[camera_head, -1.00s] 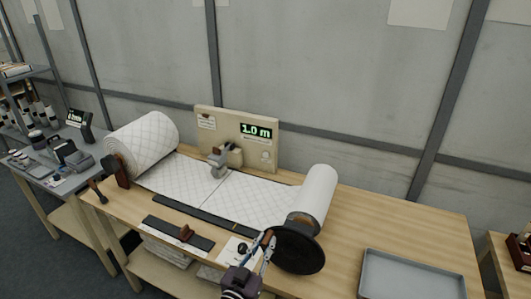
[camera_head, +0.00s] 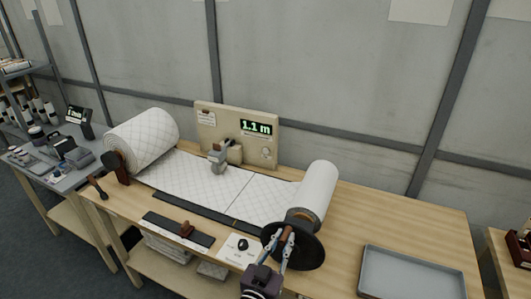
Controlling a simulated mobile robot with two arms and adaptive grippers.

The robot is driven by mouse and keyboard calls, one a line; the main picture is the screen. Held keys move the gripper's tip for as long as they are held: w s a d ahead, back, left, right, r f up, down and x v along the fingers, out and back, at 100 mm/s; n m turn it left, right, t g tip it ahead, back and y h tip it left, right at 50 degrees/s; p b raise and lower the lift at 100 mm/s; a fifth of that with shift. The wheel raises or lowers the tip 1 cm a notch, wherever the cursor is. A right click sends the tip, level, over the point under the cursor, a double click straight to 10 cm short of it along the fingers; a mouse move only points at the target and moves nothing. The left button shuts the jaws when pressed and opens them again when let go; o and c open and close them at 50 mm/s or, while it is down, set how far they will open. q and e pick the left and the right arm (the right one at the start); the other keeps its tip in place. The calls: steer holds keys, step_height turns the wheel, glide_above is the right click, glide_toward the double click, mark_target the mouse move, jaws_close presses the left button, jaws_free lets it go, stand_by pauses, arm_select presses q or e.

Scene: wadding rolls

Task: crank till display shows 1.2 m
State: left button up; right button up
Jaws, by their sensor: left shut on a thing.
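The green display (camera_head: 256,128) on the beige panel (camera_head: 212,112) reads 1.1 m. White quilted wadding (camera_head: 200,180) runs flat from the large supply roll (camera_head: 143,138) on the left to the smaller take-up roll (camera_head: 319,188) on the right. A dark crank disc (camera_head: 306,252) is at the front end of the take-up roll. My left gripper (camera_head: 285,240) is shut on the brown crank handle (camera_head: 287,233), at the upper left part of the disc. My right gripper is out of view.
A grey tray (camera_head: 415,272) lies on the right of the wooden table (camera_head: 380,215). A dark strip with a brown knob (camera_head: 186,229) lies along the front edge, left of a white card with a black knob (camera_head: 242,245). A grey side table (camera_head: 75,170) stands at the left.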

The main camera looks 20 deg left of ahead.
arm_select(q)
steer(key=shift+s+d+f, duration=0.1)
steer(key=shift+d, duration=0.4)
steer(key=shift+d+f, duration=0.1)
steer(key=shift+d, duration=0.85)
steer(key=shift+d+f, duration=0.25)
steer(key=shift+d, duration=0.65)
steer(key=o, duration=1)
steer(key=shift+a+r, duration=0.1)
